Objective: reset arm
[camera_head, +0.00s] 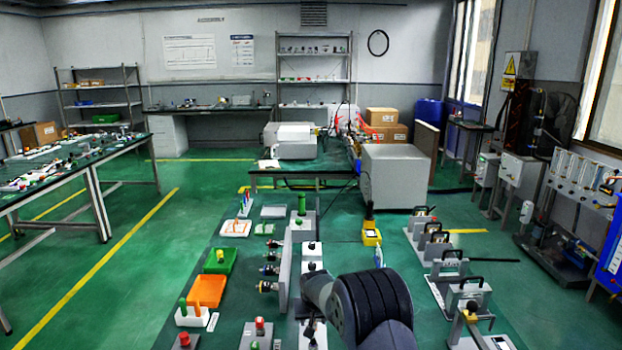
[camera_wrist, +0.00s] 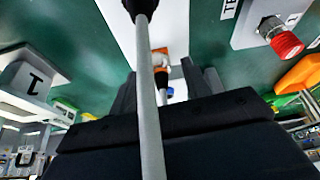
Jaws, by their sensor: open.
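My arm (camera_head: 365,305) rises at the bottom right of centre in the head view, over the middle of the green bench. My gripper is not clearly visible there; the arm may hide it. In the wrist view, my gripper (camera_wrist: 168,86) has its dark fingers apart, and it is open. A grey rod (camera_wrist: 149,110) with a black knob (camera_wrist: 141,8) crosses the wrist view close to the camera. I cannot tell whether the rod touches the gripper. A small orange part (camera_wrist: 159,56) on a white plate shows beyond the fingers.
A red knob on a metal stem (camera_wrist: 282,40) shows at upper right in the wrist view. In the head view, green (camera_head: 220,260) and orange (camera_head: 206,290) blocks stand left of an upright grey panel (camera_head: 284,270). Several black-handled units (camera_head: 463,275) line the right.

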